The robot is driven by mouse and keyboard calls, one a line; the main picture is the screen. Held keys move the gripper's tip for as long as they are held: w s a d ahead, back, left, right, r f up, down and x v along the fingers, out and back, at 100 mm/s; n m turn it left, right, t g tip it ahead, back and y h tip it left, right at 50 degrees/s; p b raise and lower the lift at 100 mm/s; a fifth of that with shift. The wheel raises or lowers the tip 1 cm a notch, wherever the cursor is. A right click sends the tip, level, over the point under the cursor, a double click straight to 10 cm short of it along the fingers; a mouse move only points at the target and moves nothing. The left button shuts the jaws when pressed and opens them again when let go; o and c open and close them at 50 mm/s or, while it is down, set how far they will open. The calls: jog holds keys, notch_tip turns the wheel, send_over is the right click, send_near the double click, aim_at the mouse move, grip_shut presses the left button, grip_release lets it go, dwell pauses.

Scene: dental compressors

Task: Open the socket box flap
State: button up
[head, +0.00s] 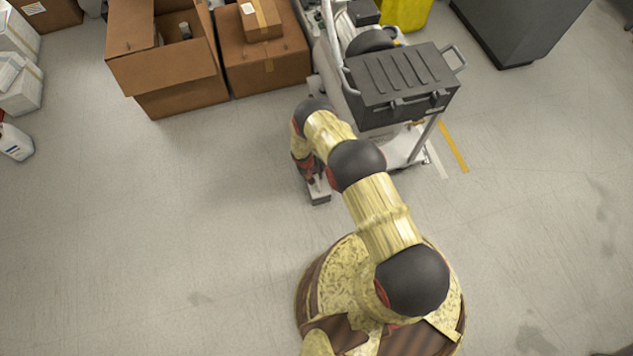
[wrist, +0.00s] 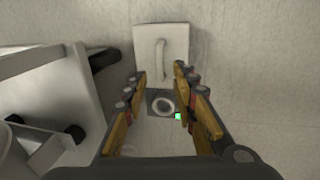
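The socket box (head: 319,197) is a small pale box low by the floor, below my gripper (head: 312,182) in the head view. In the wrist view its dark socket plate with a round socket (wrist: 163,104) is uncovered, with a small green light beside it. The white flap (wrist: 177,50), with a raised bar handle, stands swung away from the socket, beyond it. My gripper (wrist: 160,78) is open, its fingers on either side of the socket area. Whether a finger touches the box or flap I cannot tell.
A wheeled cart with a dark lidded case (head: 402,80) stands right of the gripper; its pale base (wrist: 60,85) is close at left in the wrist view. Cardboard boxes (head: 180,95) stand at the back left.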

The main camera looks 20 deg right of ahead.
aim_at(317, 182)
jog(key=f+b, duration=0.1)
jog(key=f, duration=0.1)
jog(key=d+f+b, duration=0.1)
jog(key=f, duration=0.2)
jog(key=shift+w+f, duration=0.1)
jog(key=c, duration=0.3)
jog(key=c, duration=0.4)
grip_shut()
